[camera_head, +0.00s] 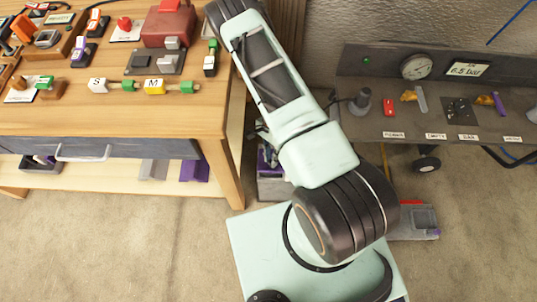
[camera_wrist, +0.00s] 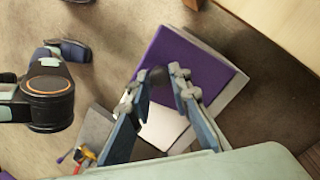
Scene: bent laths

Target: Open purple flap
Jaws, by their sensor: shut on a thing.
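The purple flap (camera_wrist: 200,65) is a flat purple panel on a grey box (camera_wrist: 236,90). It fills the upper middle of the wrist view. My gripper (camera_wrist: 160,76) is at the flap's left part, its fingers apart with a small dark piece between the tips. It is shut on the flap there, though the exact contact is hard to see. A pale surface (camera_wrist: 163,122) shows below the flap, between the fingers. In the head view the box (camera_head: 272,188) stands on the floor, with a little purple (camera_head: 268,156) visible. My arm hides most of it and my gripper.
A wooden table (camera_head: 215,110) with a drawer handle (camera_head: 82,153) is left of the box. Its leg (camera_head: 222,172) stands close by. A grey bench (camera_head: 440,122) with a gauge (camera_head: 416,67) is on the right. Carpet (camera_head: 120,250) in front is clear.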

